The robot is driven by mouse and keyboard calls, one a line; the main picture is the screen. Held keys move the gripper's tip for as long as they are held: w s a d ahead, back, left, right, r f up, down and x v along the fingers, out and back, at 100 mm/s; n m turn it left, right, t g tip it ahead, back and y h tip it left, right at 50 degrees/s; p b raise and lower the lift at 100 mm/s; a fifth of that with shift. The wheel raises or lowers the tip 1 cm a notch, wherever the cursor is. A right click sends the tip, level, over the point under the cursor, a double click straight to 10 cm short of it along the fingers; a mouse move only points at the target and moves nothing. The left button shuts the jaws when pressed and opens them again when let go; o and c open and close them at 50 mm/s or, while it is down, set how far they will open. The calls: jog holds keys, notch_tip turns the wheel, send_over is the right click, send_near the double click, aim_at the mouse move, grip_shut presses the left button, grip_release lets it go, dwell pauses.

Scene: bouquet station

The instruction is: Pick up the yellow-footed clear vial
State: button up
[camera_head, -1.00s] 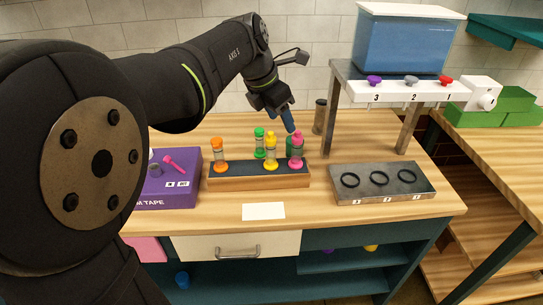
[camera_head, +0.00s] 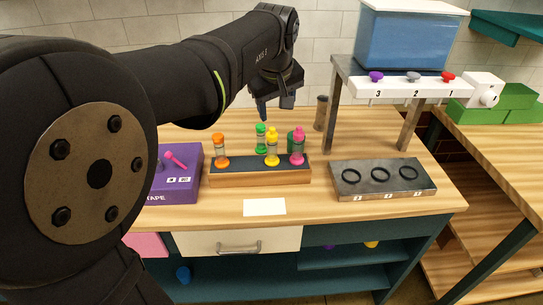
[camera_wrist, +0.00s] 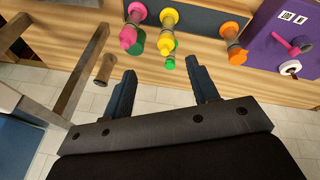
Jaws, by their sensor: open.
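The clear vial with yellow foot and yellow cap (camera_head: 272,147) stands upright on the dark-topped wooden rack (camera_head: 245,178), between the orange vial (camera_head: 221,150) and the pink vial (camera_head: 297,147). A green vial (camera_head: 261,139) stands behind it to the left. My gripper (camera_head: 274,107) is open and empty, above and behind the rack with its fingers pointing down. In the wrist view the yellow vial (camera_wrist: 168,31) shows beyond and between the finger tips (camera_wrist: 160,68), apart from them. The green vial (camera_wrist: 170,61) shows nearer the fingers.
A dark green cylinder (camera_head: 291,139) is partly hidden behind the pink vial. A brown cylinder (camera_head: 321,113) stands by the dispenser stand (camera_head: 332,115). A purple box (camera_head: 180,185) is left of the rack; a metal block with rings (camera_head: 383,190) is right. A white card (camera_head: 264,207) lies in front.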

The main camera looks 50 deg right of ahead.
aim_at(274, 135)
jog(key=w+d+f+m, duration=0.1)
jog(key=f, duration=0.2)
jog(key=w+d+f+m, duration=0.1)
jog(key=f+m, duration=0.1)
jog(key=f, duration=0.2)
jog(key=w+d+f+m+t, duration=0.1)
jog(key=f, duration=0.2)
jog(key=shift+w+d+f+m, duration=0.2)
jog(key=shift+w+f+m, duration=0.1)
jog(key=shift+f, duration=0.05)
jog(key=shift+x, duration=2.65)
jog(key=shift+w+a, duration=0.15)
grip_shut()
